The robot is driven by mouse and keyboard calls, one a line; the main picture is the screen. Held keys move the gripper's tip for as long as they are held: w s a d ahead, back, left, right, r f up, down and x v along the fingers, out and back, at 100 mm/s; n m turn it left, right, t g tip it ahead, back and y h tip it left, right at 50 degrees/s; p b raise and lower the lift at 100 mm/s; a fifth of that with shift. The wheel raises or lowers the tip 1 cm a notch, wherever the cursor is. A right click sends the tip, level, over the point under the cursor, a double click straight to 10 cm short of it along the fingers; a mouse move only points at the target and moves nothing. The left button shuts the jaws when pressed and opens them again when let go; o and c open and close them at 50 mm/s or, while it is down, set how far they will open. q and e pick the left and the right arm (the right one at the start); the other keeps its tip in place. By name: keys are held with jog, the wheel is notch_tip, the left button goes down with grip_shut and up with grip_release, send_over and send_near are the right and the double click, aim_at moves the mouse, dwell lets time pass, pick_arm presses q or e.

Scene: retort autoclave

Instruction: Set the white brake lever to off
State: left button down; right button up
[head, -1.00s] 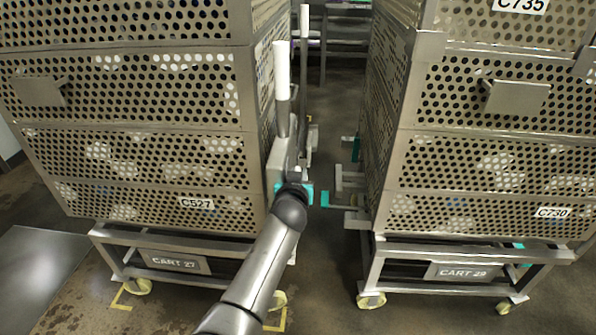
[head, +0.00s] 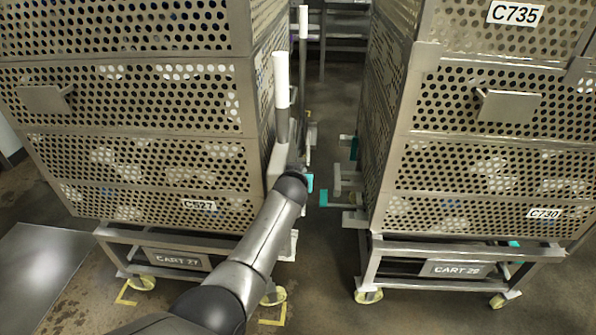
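A white-gripped lever (head: 281,82) on a metal rod stands almost upright at the right side of the left cart, CART 27 (head: 178,260). A second white-gripped lever (head: 303,35) stands farther back on the same side. No off marking can be made out on either. My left arm reaches up from the bottom toward the base of the nearer lever. My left gripper (head: 294,165) is mostly hidden behind my own wrist, just below the nearer lever's rod. Its fingers and any contact with the lever cannot be made out. My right gripper is out of view.
CART 29 (head: 457,269) stands on the right with perforated crates stacked on it. A narrow aisle of bare floor (head: 327,235) separates the carts. Teal-ended metal parts (head: 335,198) jut into it from the right cart. Yellow corner marks (head: 126,293) lie on the floor.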

pick_arm(q)
jog(key=c, duration=0.8)
grip_release()
jog(key=shift+a, duration=0.1)
